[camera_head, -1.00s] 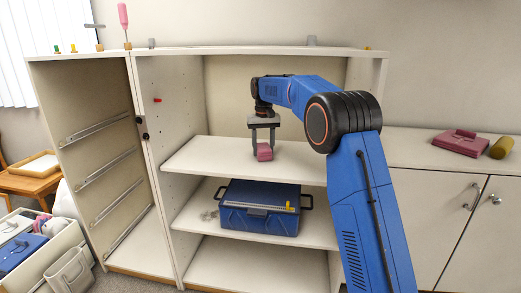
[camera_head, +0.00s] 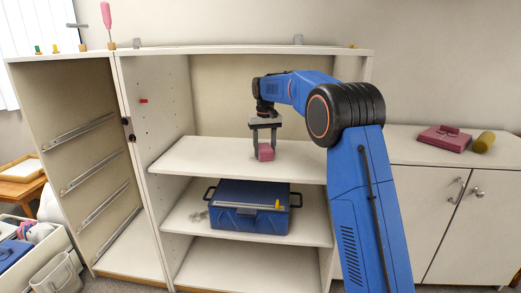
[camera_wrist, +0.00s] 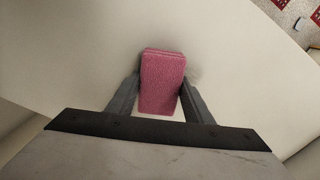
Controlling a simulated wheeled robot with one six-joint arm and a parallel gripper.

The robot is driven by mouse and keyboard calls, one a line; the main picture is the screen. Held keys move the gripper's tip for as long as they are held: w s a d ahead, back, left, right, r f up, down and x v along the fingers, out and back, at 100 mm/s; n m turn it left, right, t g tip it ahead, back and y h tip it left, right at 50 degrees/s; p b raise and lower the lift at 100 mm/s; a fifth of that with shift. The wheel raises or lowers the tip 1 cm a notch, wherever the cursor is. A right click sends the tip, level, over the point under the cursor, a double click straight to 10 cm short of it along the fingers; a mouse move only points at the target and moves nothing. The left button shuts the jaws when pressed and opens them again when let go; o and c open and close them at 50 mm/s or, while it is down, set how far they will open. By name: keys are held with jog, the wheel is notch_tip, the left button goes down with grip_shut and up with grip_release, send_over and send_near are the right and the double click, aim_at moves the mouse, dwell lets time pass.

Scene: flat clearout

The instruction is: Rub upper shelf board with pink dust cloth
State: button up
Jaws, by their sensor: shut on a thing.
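The pink dust cloth (camera_head: 265,152) is a small folded block between the fingers of my gripper (camera_head: 265,146). In the wrist view the cloth (camera_wrist: 161,83) sits between the two grey fingers of my gripper (camera_wrist: 160,95), which is shut on it. The upper shelf board (camera_head: 205,158) is a pale, bare board inside the open cabinet. The cloth is at the board's surface, right of its middle; it looks to be touching, though the exact contact is hard to tell. In the wrist view the pale board (camera_wrist: 90,55) lies beneath the cloth.
A blue toolbox (camera_head: 245,215) stands on the shelf below. The cabinet's divider wall (camera_head: 160,110) bounds the board on the left. A pink case (camera_head: 440,138) and an olive roll (camera_head: 483,142) lie on the right counter. The board's left part is clear.

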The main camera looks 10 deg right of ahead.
aim_at(221, 155)
jog(key=shift+s+d+f, duration=0.1)
jog(key=shift+s+d, duration=0.1)
jog(key=shift+d, duration=0.4)
jog(key=shift+s, duration=0.15)
jog(key=shift+a, duration=0.1)
jog(key=shift+w+a+r, duration=0.1)
jog(key=shift+w+a, duration=0.15)
jog(key=shift+a, duration=0.55)
jog(key=shift+w+a+r, duration=0.1)
jog(key=shift+w+a, duration=0.15)
jog(key=shift+a, duration=0.55)
jog(key=shift+w+a+f, duration=0.1)
jog(key=shift+w+a, duration=0.2)
jog(key=shift+a, duration=0.6)
jog(key=shift+w+a+f, duration=0.1)
jog(key=shift+w+a, duration=0.15)
jog(key=shift+a, duration=0.6)
jog(key=shift+w+a+r, duration=0.1)
jog(key=shift+w+a, duration=0.6)
jog(key=shift+a, duration=1.45)
jog(key=shift+w+a+f, duration=0.1)
jog(key=shift+w+a, duration=0.6)
jog(key=shift+a, duration=1.4)
jog(key=shift+w+a+r, duration=0.1)
jog(key=shift+w+a, duration=0.6)
jog(key=shift+a, duration=1.45)
jog(key=shift+d, duration=0.15)
